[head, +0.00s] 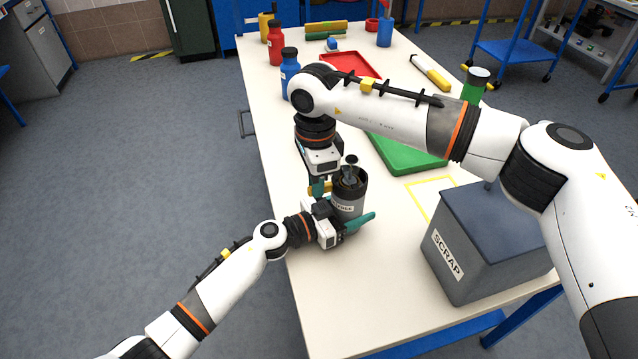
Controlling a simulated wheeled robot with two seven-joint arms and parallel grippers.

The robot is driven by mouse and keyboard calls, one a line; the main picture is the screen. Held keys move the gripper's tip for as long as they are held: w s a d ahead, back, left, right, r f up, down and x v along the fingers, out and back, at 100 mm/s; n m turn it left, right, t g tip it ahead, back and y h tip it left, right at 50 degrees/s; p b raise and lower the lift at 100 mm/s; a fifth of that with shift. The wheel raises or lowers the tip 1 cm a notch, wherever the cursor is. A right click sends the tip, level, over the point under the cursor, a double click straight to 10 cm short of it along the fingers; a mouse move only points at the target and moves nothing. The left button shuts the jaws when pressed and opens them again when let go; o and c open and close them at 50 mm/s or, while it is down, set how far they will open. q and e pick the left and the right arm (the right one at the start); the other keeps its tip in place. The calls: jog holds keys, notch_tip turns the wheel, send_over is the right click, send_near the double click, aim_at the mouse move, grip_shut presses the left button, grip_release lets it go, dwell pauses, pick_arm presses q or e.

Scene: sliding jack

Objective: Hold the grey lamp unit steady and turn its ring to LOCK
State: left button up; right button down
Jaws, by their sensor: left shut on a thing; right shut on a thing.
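The grey lamp unit (348,208) stands upright near the table's left edge, a grey cylinder with a white label too small to read. Its dark ring (358,183) is at the top. My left gripper (344,212) is shut on the grey body low down, with a teal finger showing in front of it. My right gripper (339,178) comes down from above and is shut at the ring on top. Its fingers are partly hidden, and I cannot read any LOCK mark or the ring's angle.
A grey SCRAP box (487,245) stands to the right, beside a yellow outline (428,202). Bare table lies in front of the unit.

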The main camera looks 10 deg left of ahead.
jog(key=shift+w+m, duration=0.25)
jog(key=shift+m, duration=0.15)
jog(key=c, duration=1.4)
grip_release()
jog(key=shift+c, duration=0.2)
notch_tip(320, 180, up, 12)
pick_arm(q)
jog(key=o, duration=1.2)
jog(key=shift+o, duration=0.2)
